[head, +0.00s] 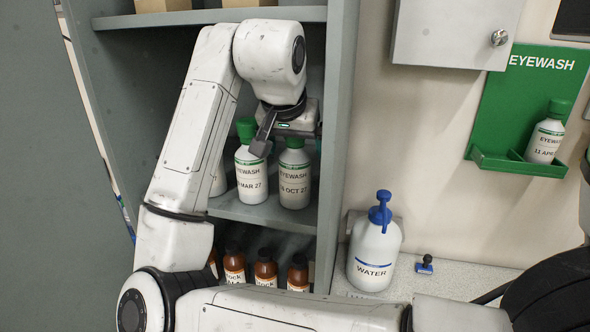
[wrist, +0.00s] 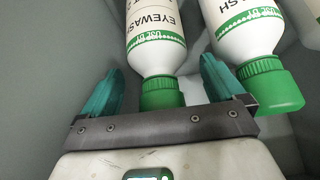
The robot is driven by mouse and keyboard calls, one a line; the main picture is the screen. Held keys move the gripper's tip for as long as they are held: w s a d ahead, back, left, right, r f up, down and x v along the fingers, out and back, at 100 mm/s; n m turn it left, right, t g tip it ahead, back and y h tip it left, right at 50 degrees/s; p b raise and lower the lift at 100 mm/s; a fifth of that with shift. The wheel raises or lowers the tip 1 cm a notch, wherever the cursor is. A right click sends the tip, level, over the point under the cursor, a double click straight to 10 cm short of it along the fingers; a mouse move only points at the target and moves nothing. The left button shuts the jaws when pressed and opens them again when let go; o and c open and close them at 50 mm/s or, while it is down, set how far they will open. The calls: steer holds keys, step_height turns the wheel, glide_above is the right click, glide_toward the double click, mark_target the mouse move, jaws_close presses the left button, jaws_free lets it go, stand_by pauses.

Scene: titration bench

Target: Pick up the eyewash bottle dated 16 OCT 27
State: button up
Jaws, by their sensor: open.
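The eyewash bottle whose label reads 6 OCT 27, its first digit hard to make out (head: 295,181), stands upright on the middle shelf. It is white with a green cap. My gripper (head: 289,138) is at its cap, with the jaws open. In the wrist view, the bottle appears upside down (wrist: 157,45), with its green cap between the two teal fingers of my gripper (wrist: 161,72). Gaps show on both sides, so neither finger visibly grips it. Its date is not readable in the wrist view.
A similar eyewash bottle marked MAR 27 (head: 250,176) stands close on the left; it shows on the right in the wrist view (wrist: 245,30), close to one finger. The cabinet side wall (head: 338,130) is close on the right. Brown bottles (head: 265,270) stand below.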

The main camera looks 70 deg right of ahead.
steer(key=shift+c, duration=0.3)
jaws_close()
stand_by(0.7)
